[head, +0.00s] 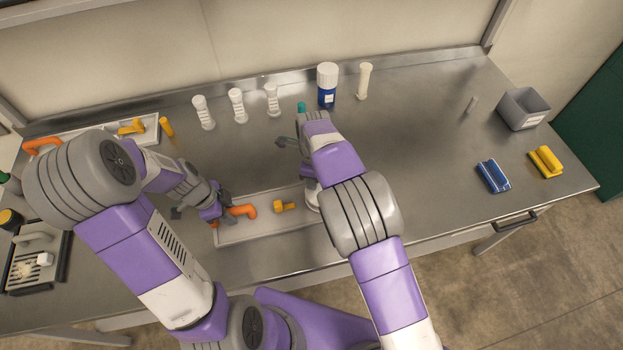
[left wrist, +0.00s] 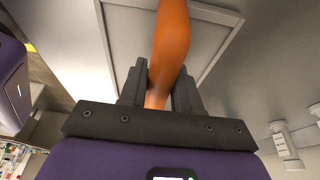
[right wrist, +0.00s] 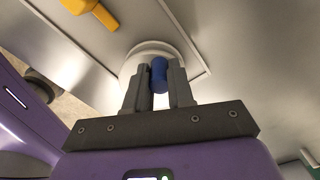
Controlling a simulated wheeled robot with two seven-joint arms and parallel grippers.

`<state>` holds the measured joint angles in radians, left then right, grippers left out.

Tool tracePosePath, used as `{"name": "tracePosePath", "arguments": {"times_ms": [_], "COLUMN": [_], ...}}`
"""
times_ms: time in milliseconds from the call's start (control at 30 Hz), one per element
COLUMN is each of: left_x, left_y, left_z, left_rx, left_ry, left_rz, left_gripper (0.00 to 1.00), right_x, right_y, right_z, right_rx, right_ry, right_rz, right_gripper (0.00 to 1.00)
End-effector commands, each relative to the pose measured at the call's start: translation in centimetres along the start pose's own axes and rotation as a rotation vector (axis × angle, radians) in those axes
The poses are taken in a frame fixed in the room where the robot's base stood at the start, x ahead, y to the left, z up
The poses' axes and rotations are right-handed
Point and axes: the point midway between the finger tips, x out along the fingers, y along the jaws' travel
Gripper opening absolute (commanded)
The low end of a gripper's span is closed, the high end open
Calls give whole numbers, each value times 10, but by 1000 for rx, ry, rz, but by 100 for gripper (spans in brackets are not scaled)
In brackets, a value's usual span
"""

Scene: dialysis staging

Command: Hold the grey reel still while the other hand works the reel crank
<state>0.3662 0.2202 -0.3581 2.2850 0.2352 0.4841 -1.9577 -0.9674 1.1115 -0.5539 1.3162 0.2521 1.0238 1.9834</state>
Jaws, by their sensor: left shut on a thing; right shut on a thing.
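A long pale grey base (head: 270,230) lies at the table's front edge. An orange handle (head: 243,210) is at its left and a yellow piece (head: 284,207) in its middle. At its right is a round pale grey part, likely the reel (head: 312,199), mostly hidden behind my right arm. My left gripper (left wrist: 160,82) is shut on the orange handle (left wrist: 170,45). My right gripper (right wrist: 160,78) is shut on a blue knob (right wrist: 159,73), likely the crank's grip, in front of the round part (right wrist: 140,60). My right fingers are hidden in the head view.
Three white ribbed pieces (head: 238,105), a blue bottle with a white cap (head: 327,86) and a cream cylinder (head: 364,81) stand at the back. A grey bin (head: 524,109), a blue block (head: 493,176) and a yellow block (head: 546,162) are right. The right-hand tabletop is mostly clear.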

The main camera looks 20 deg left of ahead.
Motion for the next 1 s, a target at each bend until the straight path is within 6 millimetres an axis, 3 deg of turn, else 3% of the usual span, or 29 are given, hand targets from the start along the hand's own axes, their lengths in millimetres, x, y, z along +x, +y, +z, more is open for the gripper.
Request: {"name": "tracePosePath", "arguments": {"times_ms": [500, 1000], "left_x": [0, 0], "left_y": [0, 0], "left_z": [2, 2], "left_rx": [-1, -1], "left_ry": [-3, -3], "left_rz": [-1, -1], "left_gripper": [5, 5], "right_x": [-1, -1], "right_y": [-12, -14], "right_z": [-10, -14], "right_rx": [403, 524], "right_ry": [3, 3], "right_rz": [-5, -6], "right_gripper": [0, 0]}}
